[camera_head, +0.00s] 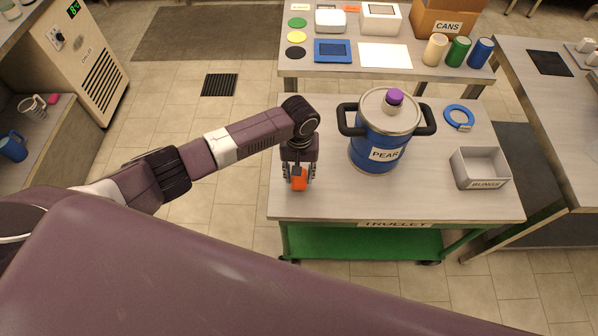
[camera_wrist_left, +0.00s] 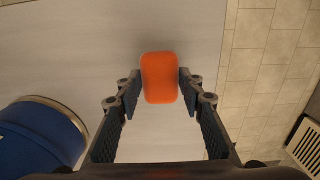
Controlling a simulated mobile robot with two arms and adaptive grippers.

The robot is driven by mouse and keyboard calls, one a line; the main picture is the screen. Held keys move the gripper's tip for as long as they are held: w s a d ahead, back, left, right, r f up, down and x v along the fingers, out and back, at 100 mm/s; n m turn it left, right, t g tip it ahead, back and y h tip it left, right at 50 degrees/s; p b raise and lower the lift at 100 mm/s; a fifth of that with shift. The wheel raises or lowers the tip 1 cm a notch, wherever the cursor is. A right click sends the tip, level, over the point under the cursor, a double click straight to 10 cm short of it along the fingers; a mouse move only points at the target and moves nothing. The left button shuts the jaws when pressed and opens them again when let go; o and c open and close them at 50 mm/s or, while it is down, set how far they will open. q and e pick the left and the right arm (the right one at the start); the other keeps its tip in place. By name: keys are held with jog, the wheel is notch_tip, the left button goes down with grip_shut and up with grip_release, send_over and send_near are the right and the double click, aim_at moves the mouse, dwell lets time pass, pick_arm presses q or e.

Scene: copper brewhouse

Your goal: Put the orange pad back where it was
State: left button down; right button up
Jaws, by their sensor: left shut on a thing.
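The orange pad (camera_head: 299,181) is between the fingers of my left gripper (camera_head: 298,174), over the left part of the trolley top (camera_head: 310,205). In the left wrist view, the orange pad (camera_wrist_left: 160,78) is a rounded block and the fingertips of my left gripper (camera_wrist_left: 160,88) close on its two sides. I cannot tell whether the pad touches the trolley top or hangs just above it. My right gripper is not in view.
A blue pot (camera_head: 377,148) labelled PEAR stands right of my left gripper. A grey bin (camera_head: 480,168) and a blue ring (camera_head: 459,117) are farther right. Behind is a table (camera_head: 330,85) with colored discs, canisters and a CANS box (camera_head: 445,18). The trolley's front left is clear.

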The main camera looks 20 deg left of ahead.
aim_at(299, 178)
pick_arm(q)
jog(key=shift+f, duration=0.3)
jog(key=shift+f, duration=0.45)
dwell(0.4)
jog(key=c, duration=1.6)
grip_release()
jog(key=o, duration=0.5)
jog(key=shift+r, duration=0.15)
notch_tip(299, 178, up, 8)
jog(key=p, duration=0.8)
